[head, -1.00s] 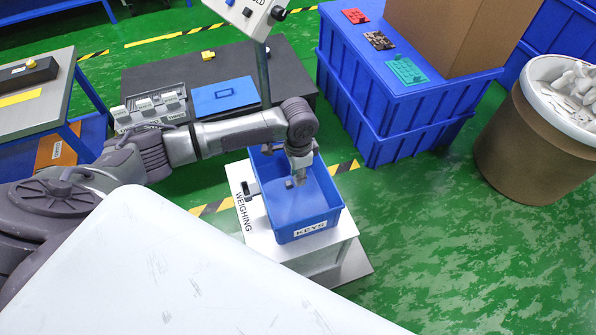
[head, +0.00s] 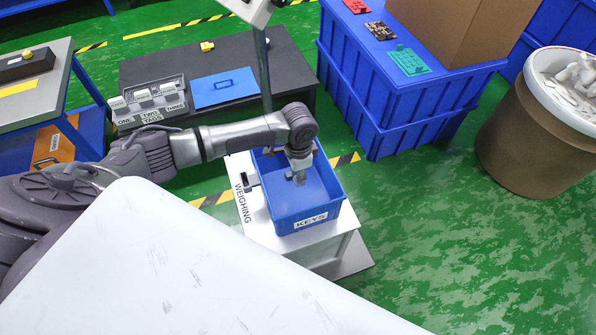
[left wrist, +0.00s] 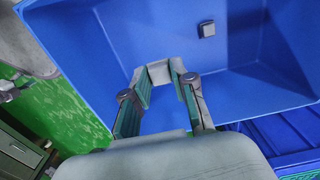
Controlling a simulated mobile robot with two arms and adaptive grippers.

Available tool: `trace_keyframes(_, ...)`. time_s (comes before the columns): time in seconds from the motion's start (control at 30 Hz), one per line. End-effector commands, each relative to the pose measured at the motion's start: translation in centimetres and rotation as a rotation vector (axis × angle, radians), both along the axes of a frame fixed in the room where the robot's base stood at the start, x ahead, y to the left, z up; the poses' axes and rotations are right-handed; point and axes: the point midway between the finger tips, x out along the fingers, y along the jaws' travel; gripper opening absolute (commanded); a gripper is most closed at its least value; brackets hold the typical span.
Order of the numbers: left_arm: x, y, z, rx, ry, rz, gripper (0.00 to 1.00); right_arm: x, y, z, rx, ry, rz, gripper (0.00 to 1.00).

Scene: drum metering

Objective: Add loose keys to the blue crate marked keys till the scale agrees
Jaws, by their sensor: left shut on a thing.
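The blue crate marked KEYS (head: 318,212) stands on the white scale marked WEIGHING (head: 252,215). My left gripper (head: 299,172) is over the crate, pointing down into it. In the left wrist view my left gripper (left wrist: 163,85) is shut on a pale grey key (left wrist: 160,72), held between its fingertips above the crate floor. One small grey key (left wrist: 207,28) lies on the crate floor, apart from the gripper. The drum (head: 530,140) at the right holds many loose pale keys (head: 575,85). My right gripper is not in view.
The scale's display box (head: 247,8) on its pole is cut off at the top. Stacked blue crates (head: 385,105) stand between scale and drum. Green floor at lower right is clear.

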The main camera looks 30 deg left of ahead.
Motion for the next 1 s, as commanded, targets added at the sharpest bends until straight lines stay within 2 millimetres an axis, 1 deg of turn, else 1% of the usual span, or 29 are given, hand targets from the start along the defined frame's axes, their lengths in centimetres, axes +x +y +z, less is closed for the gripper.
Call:
trace_keyframes(0.03, 0.0, 0.0, -0.4, 0.0, 0.0, 0.0, 0.13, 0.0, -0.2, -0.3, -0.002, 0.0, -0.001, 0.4)
trace_keyframes(0.73, 0.0, 0.0, -3.9, 0.0, 0.0, 0.001, 0.13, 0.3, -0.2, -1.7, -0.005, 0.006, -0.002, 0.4)
trace_keyframes(1.0, 0.0, 0.0, -4.9, -0.001, -0.001, 0.0, 0.13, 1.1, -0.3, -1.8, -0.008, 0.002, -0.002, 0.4)
